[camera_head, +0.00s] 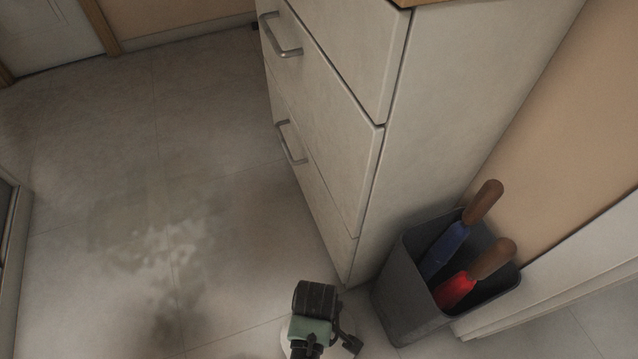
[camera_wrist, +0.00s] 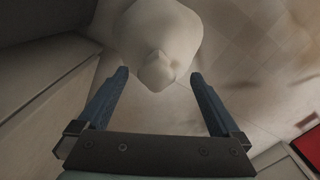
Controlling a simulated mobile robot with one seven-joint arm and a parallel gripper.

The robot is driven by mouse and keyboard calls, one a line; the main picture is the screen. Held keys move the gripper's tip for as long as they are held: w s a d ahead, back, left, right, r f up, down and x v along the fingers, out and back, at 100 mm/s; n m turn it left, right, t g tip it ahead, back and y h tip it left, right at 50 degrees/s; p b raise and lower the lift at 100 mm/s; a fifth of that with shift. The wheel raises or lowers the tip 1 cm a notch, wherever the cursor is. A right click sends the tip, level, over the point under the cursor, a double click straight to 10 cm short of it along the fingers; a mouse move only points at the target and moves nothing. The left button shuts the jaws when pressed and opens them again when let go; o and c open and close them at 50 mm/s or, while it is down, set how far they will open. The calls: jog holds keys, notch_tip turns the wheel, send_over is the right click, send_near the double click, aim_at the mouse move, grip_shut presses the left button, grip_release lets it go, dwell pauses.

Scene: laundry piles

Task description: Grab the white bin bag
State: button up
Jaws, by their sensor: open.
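The white bin bag (camera_wrist: 155,35) shows at the top middle of the wrist view as a pale, rounded shape with a knotted top. My gripper (camera_wrist: 158,76) is open, with its two blue-grey fingers apart. The knot appears between the fingertips in the picture, and the fingers are not closed on it. I cannot tell how far the tips are from the bag. In the head view, a small pale patch (camera_head: 347,343), possibly the bag, shows beside my arm at the bottom edge; the arm hides most of it. The fingers cannot be made out there.
A white drawer cabinet (camera_head: 325,90) with metal handles stands behind my arm. A dark grey bin (camera_head: 395,290) holding a blue and a red wooden-handled tool stands close to the right. A red object (camera_wrist: 308,148) shows at the wrist view's lower right.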

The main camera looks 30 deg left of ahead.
jog(key=f+b, duration=0.2)
jog(key=f, duration=0.1)
jog(key=f+b, duration=0.2)
jog(key=shift+w+d, duration=0.15)
jog(key=shift+d, duration=0.1)
jog(key=shift+r, duration=0.1)
jog(key=shift+c, duration=0.3)
jog(key=c, duration=1)
grip_shut()
jog(key=shift+d, duration=0.1)
